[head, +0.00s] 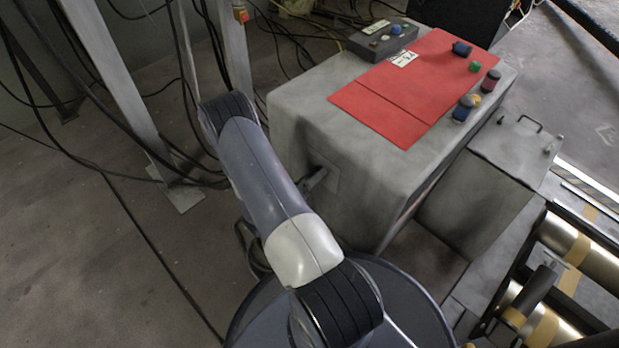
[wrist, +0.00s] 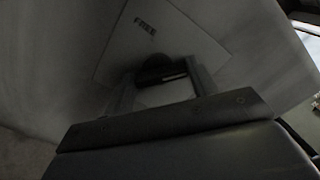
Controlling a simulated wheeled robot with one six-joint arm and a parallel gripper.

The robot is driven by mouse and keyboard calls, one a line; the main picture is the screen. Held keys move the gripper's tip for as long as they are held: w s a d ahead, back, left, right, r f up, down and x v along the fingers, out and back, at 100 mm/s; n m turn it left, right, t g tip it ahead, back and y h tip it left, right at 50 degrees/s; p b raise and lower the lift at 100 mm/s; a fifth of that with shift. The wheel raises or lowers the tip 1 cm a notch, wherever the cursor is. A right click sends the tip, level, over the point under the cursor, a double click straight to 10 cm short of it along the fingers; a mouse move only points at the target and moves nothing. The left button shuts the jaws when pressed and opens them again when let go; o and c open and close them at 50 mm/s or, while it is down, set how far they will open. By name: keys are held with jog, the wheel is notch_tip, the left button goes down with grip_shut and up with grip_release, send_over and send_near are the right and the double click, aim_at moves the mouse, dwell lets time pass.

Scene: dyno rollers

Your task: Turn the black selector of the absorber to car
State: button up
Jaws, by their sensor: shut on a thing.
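The black selector (wrist: 158,70) is a dark round knob with a bar, on a pale plate (wrist: 178,30) in the wrist view. The plate reads "FREE" above the knob, and I see no other word on it. My gripper (wrist: 163,78) is shut on the selector, one finger on each side of it. The lower part of the knob is partly hidden. In the head view, the absorber (head: 300,120) is the grey cabinet. My arm covers part of its near left face. A small dark part sticks out there; I cannot tell whether it is my gripper or the selector.
A red panel (head: 425,85) with several coloured buttons lies on the cabinet top, beside a grey control box (head: 380,42). A smaller grey box (head: 500,160) and metal rollers (head: 575,250) are at the right. Cables and a metal post (head: 115,70) stand at the left.

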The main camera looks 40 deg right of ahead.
jog(key=shift+w+r+m, duration=0.15)
jog(key=shift+w+m, duration=0.05)
jog(key=shift+m, duration=0.4)
jog(key=o, duration=1)
jog(key=shift+s, duration=0.1)
jog(key=a+p, duration=0.1)
jog(key=a, duration=0.6)
jog(key=a+p, duration=0.1)
jog(key=a, duration=0.2)
jog(key=shift+s+a+p, duration=0.3)
jog(key=shift+s+a, duration=0.1)
jog(key=shift+d, duration=0.1)
